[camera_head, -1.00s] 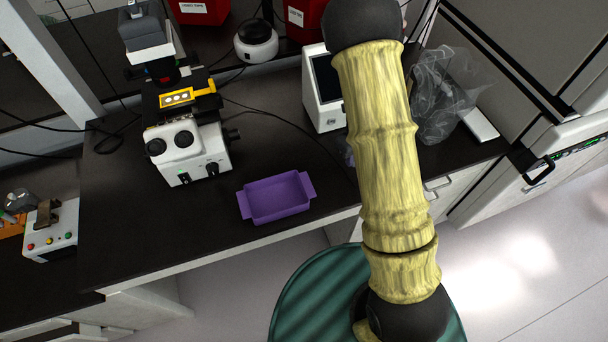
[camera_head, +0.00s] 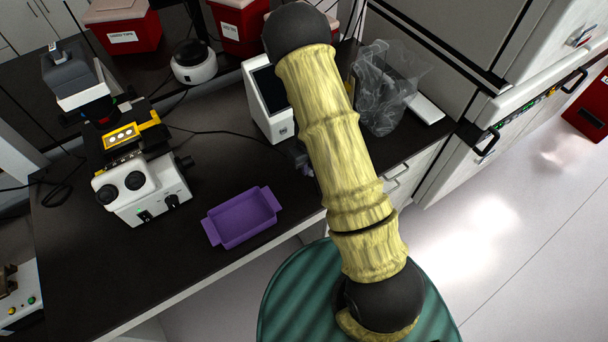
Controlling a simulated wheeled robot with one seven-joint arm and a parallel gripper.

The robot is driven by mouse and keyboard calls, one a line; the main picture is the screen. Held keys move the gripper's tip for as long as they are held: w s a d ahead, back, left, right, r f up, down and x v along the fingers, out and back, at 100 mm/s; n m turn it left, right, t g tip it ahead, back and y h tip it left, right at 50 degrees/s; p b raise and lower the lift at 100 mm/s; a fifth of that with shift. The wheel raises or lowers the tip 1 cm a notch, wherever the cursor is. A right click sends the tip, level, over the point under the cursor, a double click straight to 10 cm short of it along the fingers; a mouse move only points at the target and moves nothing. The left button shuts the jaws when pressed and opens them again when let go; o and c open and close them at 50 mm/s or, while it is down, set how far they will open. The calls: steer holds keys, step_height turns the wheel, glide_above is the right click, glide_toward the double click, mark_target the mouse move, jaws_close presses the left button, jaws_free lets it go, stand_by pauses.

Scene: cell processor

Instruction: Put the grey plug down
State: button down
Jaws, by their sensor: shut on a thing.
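My arm rises from the bottom right of the head view and bends over the bench. My gripper cannot be made out; the arm's pale yellow forearm stands in front of where it reaches. No grey plug can be made out either. A small dark grey part shows just left of the forearm, beside the white device (camera_head: 264,112), but I cannot tell what it is. A purple tray (camera_head: 240,220) with side tabs sits on the black bench top (camera_head: 185,262) near its front edge and looks empty.
A white microscope (camera_head: 148,195) stands left of the tray. A round white device (camera_head: 195,66) and red bins (camera_head: 124,32) are at the back. A crumpled clear bag (camera_head: 385,95) lies right of my arm. Bench top around the tray is bare.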

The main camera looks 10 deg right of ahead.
mark_target(308, 180)
steer(key=shift+f, duration=0.15)
steer(key=shift+f+p, duration=0.55)
steer(key=shift+f, duration=1.45)
steer(key=shift+f, duration=0.2)
steer(key=c, duration=1.4)
jaws_free()
steer(key=shift+r, duration=0.1)
step_height(308, 180, up, 12)
steer(key=shift+r+b, duration=0.1)
steer(key=shift+b, duration=0.8)
